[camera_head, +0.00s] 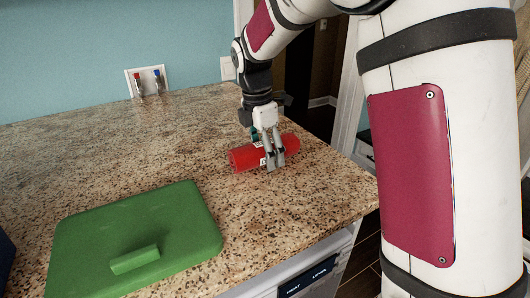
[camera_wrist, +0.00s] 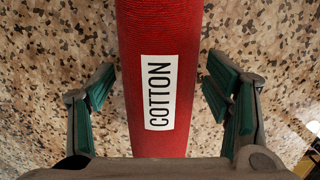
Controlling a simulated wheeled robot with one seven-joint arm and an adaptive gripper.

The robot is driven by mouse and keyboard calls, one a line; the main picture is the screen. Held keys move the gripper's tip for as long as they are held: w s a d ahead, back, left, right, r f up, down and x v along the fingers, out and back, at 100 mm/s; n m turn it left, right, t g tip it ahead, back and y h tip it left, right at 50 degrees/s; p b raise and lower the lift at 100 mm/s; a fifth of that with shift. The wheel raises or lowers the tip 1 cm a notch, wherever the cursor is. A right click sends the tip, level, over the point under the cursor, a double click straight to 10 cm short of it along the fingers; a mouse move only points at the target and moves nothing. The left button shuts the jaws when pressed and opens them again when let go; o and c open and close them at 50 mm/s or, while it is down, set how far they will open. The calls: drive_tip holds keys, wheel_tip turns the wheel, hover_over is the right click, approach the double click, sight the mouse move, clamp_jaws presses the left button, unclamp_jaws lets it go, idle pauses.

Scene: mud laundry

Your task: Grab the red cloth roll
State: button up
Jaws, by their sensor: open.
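The red cloth roll (camera_head: 243,158) lies on its side on the speckled countertop, near the right end of the counter. In the wrist view the roll (camera_wrist: 160,40) runs up the middle of the picture and bears a white label reading "COTTON". My gripper (camera_head: 272,163) points down over the roll in the head view and hides part of it. In the wrist view my gripper (camera_wrist: 158,95) is open, with one green-padded finger on each side of the roll. Gaps show between the roll and both fingers.
A green lid-like board with a handle (camera_head: 135,230) lies at the front left of the speckled countertop (camera_head: 110,150). A wall box with red and blue valves (camera_head: 148,81) is at the back. The counter's right edge is close to the roll. A white appliance (camera_head: 318,275) stands below.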

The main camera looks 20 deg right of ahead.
drive_tip(key=c, duration=1.3)
drive_tip(key=shift+c, duration=0.2)
drive_tip(key=shift+r, duration=0.15)
